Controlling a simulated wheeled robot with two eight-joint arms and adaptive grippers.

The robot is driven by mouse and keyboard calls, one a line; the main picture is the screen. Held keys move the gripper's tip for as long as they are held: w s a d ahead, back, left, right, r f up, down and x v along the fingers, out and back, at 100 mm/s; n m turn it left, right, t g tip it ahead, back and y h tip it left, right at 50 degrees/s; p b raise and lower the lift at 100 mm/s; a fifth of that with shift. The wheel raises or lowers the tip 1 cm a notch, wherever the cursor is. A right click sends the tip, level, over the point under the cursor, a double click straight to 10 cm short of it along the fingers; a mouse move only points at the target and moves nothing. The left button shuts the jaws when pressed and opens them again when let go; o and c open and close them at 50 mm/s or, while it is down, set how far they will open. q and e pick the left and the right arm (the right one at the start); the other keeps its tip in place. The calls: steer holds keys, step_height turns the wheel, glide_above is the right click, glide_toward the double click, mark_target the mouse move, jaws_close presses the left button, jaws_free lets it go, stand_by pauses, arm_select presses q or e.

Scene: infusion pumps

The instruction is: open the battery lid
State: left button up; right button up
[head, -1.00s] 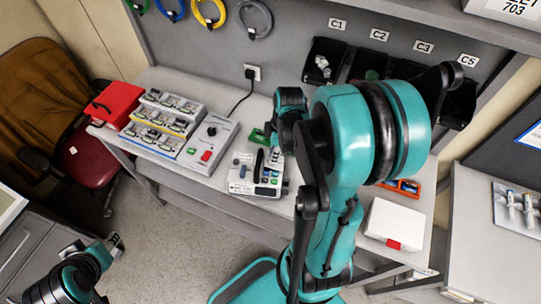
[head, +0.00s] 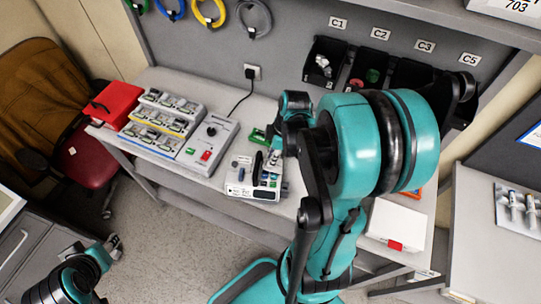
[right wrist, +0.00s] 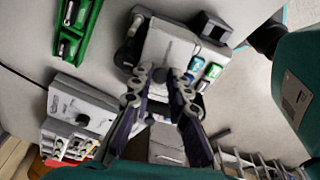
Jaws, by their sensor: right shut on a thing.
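The infusion pump (head: 240,183), a light grey box, stands near the front edge of the bench. Its top also shows in the right wrist view (right wrist: 172,42), with green and blue batteries (right wrist: 208,70) exposed in it. My right gripper (right wrist: 159,74) is over the pump, shut on what looks like the battery lid; its fingers cover most of it, so I cannot tell the lid's exact angle. In the head view the right gripper (head: 271,168) is partly hidden by its own arm. My left gripper (head: 112,247) is low at the left, away from the bench; its jaws are unclear.
A grey tester box (head: 210,145) with a dial stands left of the pump, beside battery trays (head: 165,117) and a red case (head: 117,103). A green tray (right wrist: 77,30) lies close behind the pump. Black bins (head: 322,62) hang on the back wall. A white box (head: 396,222) stands at right.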

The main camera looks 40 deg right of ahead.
steer(key=shift+y, duration=0.3)
steer(key=shift+s, duration=0.1)
steer(key=shift+a, duration=0.2)
steer(key=shift+t+b, duration=0.3)
steer(key=shift+b, duration=0.15)
steer(key=shift+y, duration=0.3)
steer(key=shift+s+a, duration=0.1)
steer(key=shift+a, duration=0.1)
